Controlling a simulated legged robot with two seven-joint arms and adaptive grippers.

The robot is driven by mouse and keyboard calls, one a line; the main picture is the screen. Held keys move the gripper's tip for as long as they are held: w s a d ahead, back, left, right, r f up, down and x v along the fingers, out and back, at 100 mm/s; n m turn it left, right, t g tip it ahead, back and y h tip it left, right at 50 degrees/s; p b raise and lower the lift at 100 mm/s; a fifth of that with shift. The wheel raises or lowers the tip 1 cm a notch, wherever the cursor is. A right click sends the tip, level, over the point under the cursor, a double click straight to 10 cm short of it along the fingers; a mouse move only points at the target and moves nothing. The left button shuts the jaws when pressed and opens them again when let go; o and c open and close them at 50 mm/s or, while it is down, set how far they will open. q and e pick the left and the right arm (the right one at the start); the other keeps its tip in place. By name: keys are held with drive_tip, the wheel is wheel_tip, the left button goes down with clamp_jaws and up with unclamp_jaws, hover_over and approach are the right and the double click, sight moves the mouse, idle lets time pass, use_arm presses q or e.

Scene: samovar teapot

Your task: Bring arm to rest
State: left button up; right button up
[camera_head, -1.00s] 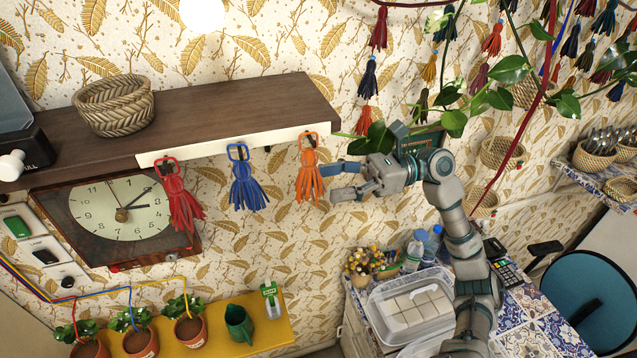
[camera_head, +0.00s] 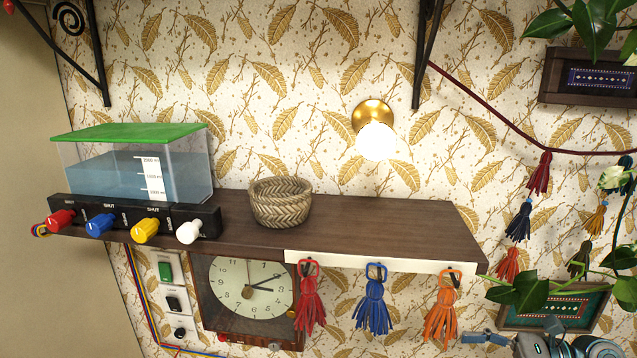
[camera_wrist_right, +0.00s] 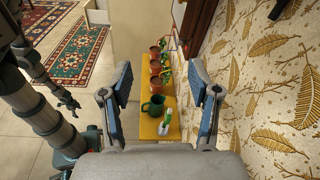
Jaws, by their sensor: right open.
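My right gripper (camera_head: 484,341) shows at the bottom right of the head view, partly cut off by the frame edge. It is just right of and below the orange tassel (camera_head: 440,318), apart from it. In the right wrist view the same gripper (camera_wrist_right: 164,98) has its two blue-padded fingers spread wide, with nothing between them. The blue tassel (camera_head: 372,308) and red tassel (camera_head: 310,303) hang from the shelf's white strip. What looks like part of my other arm shows at the left of the wrist view; its jaws are too small to read.
The brown shelf (camera_head: 350,225) carries a woven basket (camera_head: 280,202) and a water tank (camera_head: 135,170) with coloured knobs. A clock (camera_head: 250,290) hangs below. Framed pictures and leaves are at right. In the wrist view, a yellow shelf (camera_wrist_right: 158,128) holds pots and a green jug (camera_wrist_right: 153,105).

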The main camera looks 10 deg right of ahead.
drive_tip(key=w+a+f+n+h, duration=0.1)
drive_tip(key=a+f+n+h, duration=0.15)
drive_tip(key=f, duration=0.85)
drive_tip(key=w+a+f+n+h, duration=0.1)
drive_tip(key=a+f+n+h, duration=0.15)
drive_tip(key=f, duration=0.85)
drive_tip(key=s+a+f+n+g+h, duration=0.1)
drive_tip(key=s+a+f+n+h, duration=0.2)
drive_tip(key=f, duration=0.6)
drive_tip(key=s+a+f+n+h, duration=0.1)
drive_tip(key=s+a+f+n, duration=0.3)
drive_tip(key=f, duration=0.5)
drive_tip(key=s+f+n+h, duration=0.3)
drive_tip(key=s+n, duration=0.2)
drive_tip(key=s, duration=0.2)
drive_tip(key=s+f+n+h, duration=0.3)
drive_tip(key=s+n, duration=0.1)
drive_tip(key=s, duration=0.2)
wheel_tip(320, 180, down, 30)
drive_tip(key=s+g+b, duration=0.2)
drive_tip(key=s+b, duration=0.1)
drive_tip(key=s+d+f+n+g+b, duration=0.1)
drive_tip(key=s+d+f, duration=0.2)
drive_tip(key=s+f, duration=1.4)
drive_tip(key=shift+h+b, duration=0.4)
